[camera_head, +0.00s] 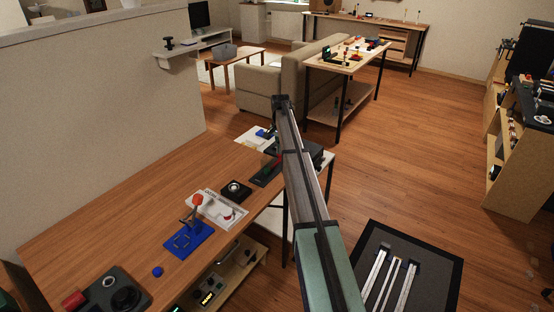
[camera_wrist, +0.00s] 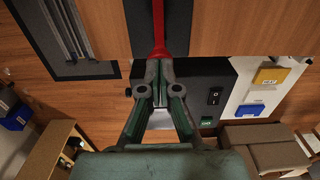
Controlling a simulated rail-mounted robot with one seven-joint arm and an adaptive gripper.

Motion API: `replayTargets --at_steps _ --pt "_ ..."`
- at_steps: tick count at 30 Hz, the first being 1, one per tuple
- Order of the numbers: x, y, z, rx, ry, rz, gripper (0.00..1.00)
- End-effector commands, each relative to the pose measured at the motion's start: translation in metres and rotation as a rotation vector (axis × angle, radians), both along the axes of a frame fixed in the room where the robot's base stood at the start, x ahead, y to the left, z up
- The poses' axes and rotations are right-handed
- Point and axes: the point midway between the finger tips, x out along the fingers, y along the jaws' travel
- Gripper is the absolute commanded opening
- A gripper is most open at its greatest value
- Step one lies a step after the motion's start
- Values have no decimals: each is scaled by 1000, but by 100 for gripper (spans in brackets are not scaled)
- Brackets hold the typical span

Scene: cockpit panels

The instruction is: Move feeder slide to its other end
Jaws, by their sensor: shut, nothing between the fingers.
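A black track with a red strip (camera_head: 267,172) lies near the right end of the wooden bench and looks like the feeder slide. In the wrist view its red bar (camera_wrist: 158,22) runs down from the top edge over the black track (camera_wrist: 180,28). My gripper (camera_wrist: 159,66) is shut and empty, its fingertips at the lower end of the red bar. I cannot tell whether they touch it.
A dark box with a rocker switch (camera_wrist: 214,96) and green button stands beside my fingers.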

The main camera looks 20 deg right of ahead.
Motion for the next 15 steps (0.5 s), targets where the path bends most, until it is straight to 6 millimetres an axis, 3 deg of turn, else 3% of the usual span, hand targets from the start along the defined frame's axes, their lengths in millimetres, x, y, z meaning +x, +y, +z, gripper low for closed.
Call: replayTargets --at_steps 15 --pt "0 0 -4 0 0 0 0"
